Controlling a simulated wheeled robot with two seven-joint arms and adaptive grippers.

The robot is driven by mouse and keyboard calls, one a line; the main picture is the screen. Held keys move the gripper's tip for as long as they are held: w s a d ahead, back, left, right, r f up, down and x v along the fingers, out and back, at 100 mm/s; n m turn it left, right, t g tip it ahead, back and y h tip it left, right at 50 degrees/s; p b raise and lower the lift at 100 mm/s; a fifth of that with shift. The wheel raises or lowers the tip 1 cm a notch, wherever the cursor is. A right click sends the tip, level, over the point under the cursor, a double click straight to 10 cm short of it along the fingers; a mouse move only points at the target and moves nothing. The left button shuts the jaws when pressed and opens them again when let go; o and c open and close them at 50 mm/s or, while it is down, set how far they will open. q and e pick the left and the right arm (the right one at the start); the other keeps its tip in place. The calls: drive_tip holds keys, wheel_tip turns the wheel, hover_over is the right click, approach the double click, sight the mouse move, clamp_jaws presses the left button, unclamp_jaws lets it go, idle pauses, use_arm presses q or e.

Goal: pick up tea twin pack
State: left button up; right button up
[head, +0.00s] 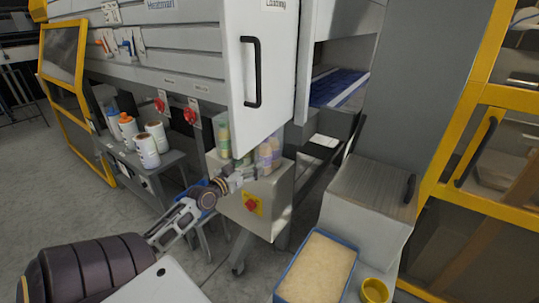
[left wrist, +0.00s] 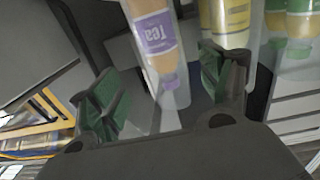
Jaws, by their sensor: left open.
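The tea twin pack (head: 268,155) has purple labels and clear wrap, and stands on a grey machine box below the open white door. My left gripper (head: 236,178) is at the near edge of that box, just in front of the packs. In the left wrist view the left gripper (left wrist: 166,88) has its green-padded fingers spread, with nothing clearly held between them. My right gripper does not show.
Another pack (head: 223,138) with green caps and yellow labels (left wrist: 228,18) stands beside the tea pack. The white door (head: 253,75) hangs over the packs. White containers (head: 147,150) stand on a side table. A blue-rimmed bin (head: 318,268) and a yellow cup (head: 375,290) are at the front right.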

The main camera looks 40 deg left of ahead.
sight(261, 155)
use_arm(q)
drive_tip(key=shift+w+a, duration=0.1)
drive_tip(key=shift+w, duration=1.35)
drive_tip(key=shift+w+a+p, duration=0.2)
drive_tip(key=shift+w+p, duration=0.25)
drive_tip(key=shift+w, duration=2.15)
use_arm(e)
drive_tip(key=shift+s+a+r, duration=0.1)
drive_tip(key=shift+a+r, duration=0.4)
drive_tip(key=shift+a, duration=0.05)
use_arm(q)
drive_tip(key=shift+w, duration=0.1)
drive_tip(key=shift+w+a+r, duration=0.15)
drive_tip(key=shift+w, duration=0.45)
drive_tip(key=shift+w+a, duration=0.15)
drive_tip(key=shift+w, duration=0.7)
drive_tip(key=shift+w+a+p, duration=0.1)
drive_tip(key=shift+w+p, duration=0.25)
drive_tip(key=shift+w, duration=0.7)
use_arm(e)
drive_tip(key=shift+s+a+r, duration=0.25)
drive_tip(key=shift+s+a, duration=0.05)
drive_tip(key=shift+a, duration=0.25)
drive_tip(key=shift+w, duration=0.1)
